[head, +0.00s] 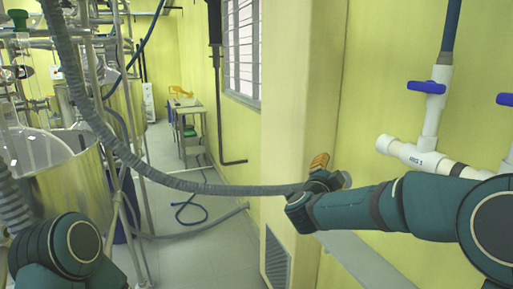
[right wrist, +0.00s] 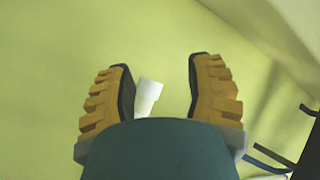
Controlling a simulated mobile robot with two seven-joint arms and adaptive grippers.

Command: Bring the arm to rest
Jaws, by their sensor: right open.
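My right arm (head: 385,207) reaches in from the right of the head view, in front of the yellow wall. Its right gripper (head: 320,162) shows orange-yellow fingers pointing up, partly hidden by the wrist. In the right wrist view the right gripper (right wrist: 160,62) has its two ribbed fingers spread apart. A small white piece (right wrist: 148,97) shows between them; I cannot tell how far beyond the fingers it lies. Part of my left arm (head: 70,243) shows at the lower left of the head view. Its gripper is not in view.
White pipes with a blue-handled valve (head: 427,87) run along the right wall. A grey corrugated hose (head: 175,182) crosses toward my right wrist. Glass reactors and steel vessels (head: 75,190) crowd the left. A small table (head: 188,108) stands far back. The aisle floor (head: 205,240) is mostly clear.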

